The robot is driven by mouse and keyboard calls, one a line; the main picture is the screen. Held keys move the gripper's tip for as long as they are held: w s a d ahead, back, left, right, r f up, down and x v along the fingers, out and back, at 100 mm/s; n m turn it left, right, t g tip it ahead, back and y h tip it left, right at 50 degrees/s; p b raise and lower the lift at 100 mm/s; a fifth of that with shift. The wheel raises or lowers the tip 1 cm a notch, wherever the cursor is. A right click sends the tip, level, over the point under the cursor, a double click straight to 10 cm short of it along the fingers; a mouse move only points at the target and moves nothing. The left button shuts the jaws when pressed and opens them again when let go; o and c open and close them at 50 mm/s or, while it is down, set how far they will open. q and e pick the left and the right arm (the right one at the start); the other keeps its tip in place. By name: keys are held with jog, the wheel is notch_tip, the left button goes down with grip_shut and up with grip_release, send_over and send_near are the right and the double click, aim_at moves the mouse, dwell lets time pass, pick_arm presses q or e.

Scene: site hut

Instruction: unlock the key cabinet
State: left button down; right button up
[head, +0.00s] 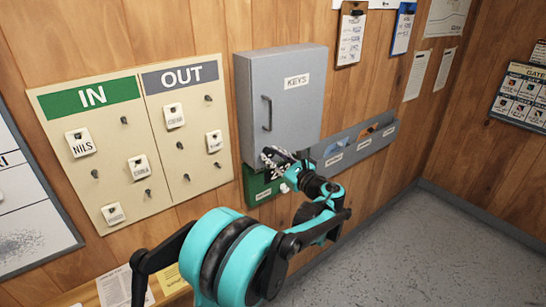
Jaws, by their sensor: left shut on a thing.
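The grey key cabinet (281,95) hangs on the wood wall, labelled KEYS, with a dark bar handle (267,113) on its left side. Its door is shut. My left gripper (280,162) is at the cabinet's lower edge. A small dark piece with white figures (270,158) shows at its tips, and the gripper is shut on it. The fingers and part of this piece are hard to make out, and the gripper hides the cabinet's bottom edge there. I cannot tell whether the cabinet is locked. My right gripper is out of view.
A green holder (258,192) is below the cabinet, close under my gripper. A grey wall rack (363,140) with labelled slots is to the right. The IN/OUT board (150,195) with pegs and name tags is to the left. The grey floor (440,240) at right is clear.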

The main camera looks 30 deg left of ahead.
pick_arm(q)
jog(key=n, duration=0.4)
jog(key=shift+r+p, duration=0.1)
jog(key=shift+p, duration=0.2)
jog(key=n, duration=0.9)
jog(key=shift+w+p, duration=0.1)
jog(key=shift+p, duration=0.3)
jog(key=shift+r+n, duration=0.1)
jog(key=shift+n, duration=2.2)
jog(key=c, duration=1.2)
grip_release()
